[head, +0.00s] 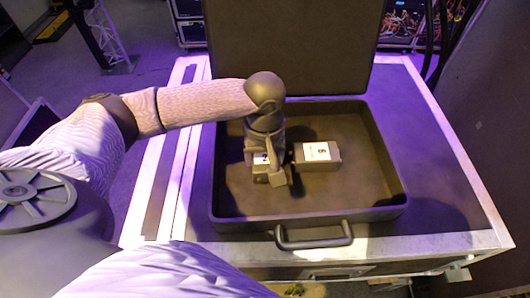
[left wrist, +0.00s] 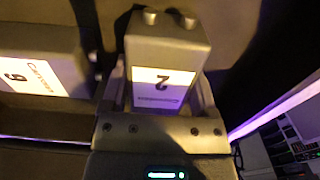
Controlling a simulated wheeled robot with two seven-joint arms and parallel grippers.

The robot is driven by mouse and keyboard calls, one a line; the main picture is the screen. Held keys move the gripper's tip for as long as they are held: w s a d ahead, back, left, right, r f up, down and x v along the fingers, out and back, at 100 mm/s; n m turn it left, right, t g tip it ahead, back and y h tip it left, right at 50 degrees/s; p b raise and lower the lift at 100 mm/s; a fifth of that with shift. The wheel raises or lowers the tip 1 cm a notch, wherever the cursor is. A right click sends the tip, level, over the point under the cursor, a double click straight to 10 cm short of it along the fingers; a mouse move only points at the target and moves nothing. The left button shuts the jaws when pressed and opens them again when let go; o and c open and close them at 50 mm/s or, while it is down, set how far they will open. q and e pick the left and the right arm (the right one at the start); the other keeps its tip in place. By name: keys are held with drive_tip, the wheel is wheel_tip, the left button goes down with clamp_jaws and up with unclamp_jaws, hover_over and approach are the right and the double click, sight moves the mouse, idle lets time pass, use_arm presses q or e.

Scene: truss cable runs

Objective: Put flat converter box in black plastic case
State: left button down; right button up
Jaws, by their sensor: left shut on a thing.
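The black plastic case (head: 382,205) lies open on a large flight case, its lid raised at the back. My left gripper (head: 268,172) reaches down inside the left part of the case and is shut on a grey converter box (head: 261,162). In the left wrist view that converter box (left wrist: 165,50) sits between the fingers, with a white label reading 2 and two round connectors at its far end. I cannot tell whether it touches the case floor. My right gripper is not in view.
A second grey box (head: 318,156), with a white numbered label, lies in the case just right of my gripper; it also shows in the left wrist view (left wrist: 40,45). The right part of the case floor is clear. The case handle (head: 313,243) faces the front.

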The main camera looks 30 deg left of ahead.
use_arm(q)
unclamp_jaws()
drive_tip(key=shift+w+f, duration=0.1)
drive_tip(key=shift+f, duration=0.05)
wheel_tip(320, 180, up, 12)
drive_tip(key=b, duration=0.1)
drive_tip(key=shift+r, duration=0.2)
